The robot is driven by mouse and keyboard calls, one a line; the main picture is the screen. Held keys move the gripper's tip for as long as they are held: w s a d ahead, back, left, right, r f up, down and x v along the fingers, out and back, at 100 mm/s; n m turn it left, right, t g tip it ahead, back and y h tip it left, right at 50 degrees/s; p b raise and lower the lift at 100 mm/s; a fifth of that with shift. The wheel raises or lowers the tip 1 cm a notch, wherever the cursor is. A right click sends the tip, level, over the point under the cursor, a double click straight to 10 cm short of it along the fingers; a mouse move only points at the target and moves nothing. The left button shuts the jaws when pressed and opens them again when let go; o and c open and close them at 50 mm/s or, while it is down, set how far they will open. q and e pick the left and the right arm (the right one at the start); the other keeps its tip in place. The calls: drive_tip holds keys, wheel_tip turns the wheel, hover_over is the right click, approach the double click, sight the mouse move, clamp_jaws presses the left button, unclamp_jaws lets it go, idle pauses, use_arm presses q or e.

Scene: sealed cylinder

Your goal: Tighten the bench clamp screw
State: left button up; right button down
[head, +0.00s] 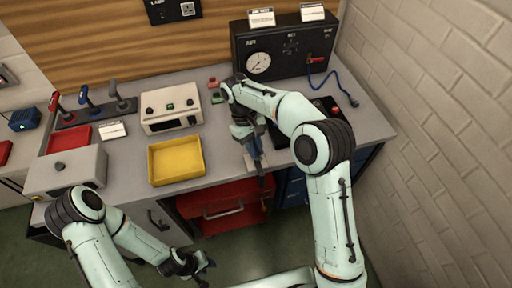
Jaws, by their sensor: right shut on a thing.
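The bench clamp (257,165) is a small dark blue-grey fixture at the front edge of the grey workbench, with a thin part hanging down in front of the red drawers. My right gripper (252,147) reaches down onto it from above and is shut on its screw. The gripper and wrist hide most of the screw and the upper clamp. My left gripper (204,272) hangs low in front of the bench, away from the clamp, with its fingers apart and nothing between them.
A yellow tray (176,182) and a white box with a dial panel (171,125) stand left of the clamp. A black gauge panel (258,88) stands behind, with a blue cable (343,91). Levers (87,94) stand at the left. Red drawers (222,226) are below.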

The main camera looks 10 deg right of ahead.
drive_tip(key=n, duration=0.2)
drive_tip(key=n+h, duration=0.1)
drive_tip(key=shift+s+a+f+n+t, duration=0.2)
drive_tip(key=shift+s+n+t, duration=0.1)
drive_tip(key=shift+n, duration=0.1)
drive_tip(key=n+t+h, duration=0.1)
drive_tip(key=n, duration=0.2)
drive_tip(key=shift+n, duration=0.3)
drive_tip(key=n, duration=0.2)
drive_tip(key=n+t, duration=0.1)
drive_tip(key=n, duration=0.1)
drive_tip(key=n+t, duration=0.1)
drive_tip(key=shift+s+a+n, duration=0.1)
drive_tip(key=shift+s+n, duration=0.2)
drive_tip(key=shift+n, duration=0.1)
drive_tip(key=c, duration=1.1)
unclamp_jaws()
drive_tip(key=shift+t, duration=0.3)
drive_tip(key=shift+r, duration=0.1)
drive_tip(key=shift+w+h, duration=0.1)
drive_tip(key=shift+h, duration=0.2)
